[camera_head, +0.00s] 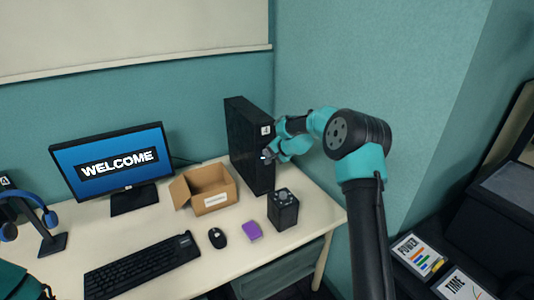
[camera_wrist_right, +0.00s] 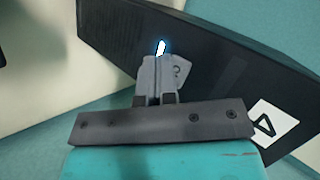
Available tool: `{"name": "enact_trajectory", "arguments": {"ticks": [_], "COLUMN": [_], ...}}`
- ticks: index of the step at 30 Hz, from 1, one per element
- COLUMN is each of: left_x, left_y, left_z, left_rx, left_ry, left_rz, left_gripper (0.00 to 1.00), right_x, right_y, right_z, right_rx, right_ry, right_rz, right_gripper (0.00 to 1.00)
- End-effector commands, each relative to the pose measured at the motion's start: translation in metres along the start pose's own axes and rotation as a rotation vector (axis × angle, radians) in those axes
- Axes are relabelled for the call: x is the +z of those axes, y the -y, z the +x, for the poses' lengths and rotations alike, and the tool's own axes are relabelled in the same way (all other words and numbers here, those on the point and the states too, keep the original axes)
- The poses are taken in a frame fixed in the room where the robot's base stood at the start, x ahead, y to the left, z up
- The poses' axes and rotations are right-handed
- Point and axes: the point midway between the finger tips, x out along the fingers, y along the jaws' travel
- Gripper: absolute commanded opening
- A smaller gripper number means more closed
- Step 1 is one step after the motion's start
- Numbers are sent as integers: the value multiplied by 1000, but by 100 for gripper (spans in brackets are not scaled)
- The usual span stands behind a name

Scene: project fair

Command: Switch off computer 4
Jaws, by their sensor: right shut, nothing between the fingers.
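Computer 4 is a black tower (camera_head: 243,140) with a white label "4" (camera_head: 265,130), upright at the back right of the desk. It also shows in the right wrist view (camera_wrist_right: 225,75), tilted across the picture. My right gripper (camera_head: 267,155) is shut and empty at the tower's front face, below the label. In the right wrist view its fingertips (camera_wrist_right: 160,62) are right by a small glowing blue-white light (camera_wrist_right: 161,47) on the tower; I cannot tell if they touch it. The monitor (camera_head: 115,165) is lit and reads "WELCOME". My left gripper is not in view.
Blue headphones (camera_head: 48,218) hang at the left. The wall is close on the right.

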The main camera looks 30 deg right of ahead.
Motion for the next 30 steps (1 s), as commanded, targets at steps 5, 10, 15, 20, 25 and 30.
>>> {"name": "enact_trajectory", "arguments": {"ticks": [5,10,15,20,25,30], "left_x": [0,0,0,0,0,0], "left_y": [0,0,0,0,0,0], "left_z": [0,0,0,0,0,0], "left_rx": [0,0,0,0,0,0], "left_ry": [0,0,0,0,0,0], "left_rz": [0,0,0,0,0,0], "left_gripper": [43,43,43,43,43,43], "right_x": [-1,-2,-2,-3,-4,-4], "right_y": [1,2,2,3,4,4], "right_z": [1,2,4,5,6,5], "right_rx": [0,0,0,0,0,0], "right_ry": [0,0,0,0,0,0], "right_rz": [0,-1,-1,-1,-1,-1], "right_gripper": [0,0,0,0,0,0]}}
